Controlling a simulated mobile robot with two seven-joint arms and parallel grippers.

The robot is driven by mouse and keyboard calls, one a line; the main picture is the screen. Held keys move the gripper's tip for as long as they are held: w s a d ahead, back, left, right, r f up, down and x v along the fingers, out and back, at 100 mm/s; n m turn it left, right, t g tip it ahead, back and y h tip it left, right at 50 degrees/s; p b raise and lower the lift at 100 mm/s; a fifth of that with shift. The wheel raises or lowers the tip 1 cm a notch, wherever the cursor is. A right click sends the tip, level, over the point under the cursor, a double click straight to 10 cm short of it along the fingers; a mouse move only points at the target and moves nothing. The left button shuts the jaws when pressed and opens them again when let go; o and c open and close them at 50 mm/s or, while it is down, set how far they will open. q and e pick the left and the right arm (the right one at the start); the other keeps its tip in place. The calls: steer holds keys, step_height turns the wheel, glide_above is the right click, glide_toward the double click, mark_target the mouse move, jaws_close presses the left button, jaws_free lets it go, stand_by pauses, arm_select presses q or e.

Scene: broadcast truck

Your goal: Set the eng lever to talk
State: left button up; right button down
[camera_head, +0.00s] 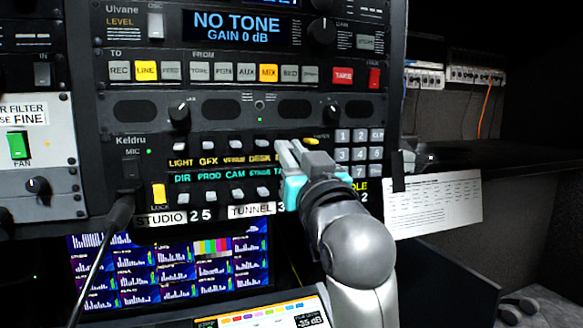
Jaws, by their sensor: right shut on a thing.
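The Keldru intercom panel (131,140) has two rows of small levers with lit labels. The upper row reads LIGHT, GFX, VENUE and DESK, and its desk lever (262,144) shows just left of my right gripper (290,150). My right gripper reaches up from the lower right and is shut at the position right of DESK, on what appears to be the eng lever. Its fingers cover that lever and its label, so I cannot see the lever's setting. The lower row reads DIR, PROD, CAM, STAGE and a partly covered label. My left gripper is not in view.
A keypad (358,150) sits close right of my right gripper. A gooseneck microphone (112,225) rises at the panel's left. Above is a row of lit buttons (215,71); below are a multiview monitor (165,268) and another screen (265,316). A paper sheet (433,205) hangs at right.

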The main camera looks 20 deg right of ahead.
steer(key=shift+f+t+b, duration=0.2)
steer(key=shift+t+b, duration=0.5)
steer(key=shift+b, duration=0.2)
steer(key=c, duration=0.8)
jaws_free()
steer(key=shift+w, duration=0.1)
steer(key=shift+f, duration=0.15)
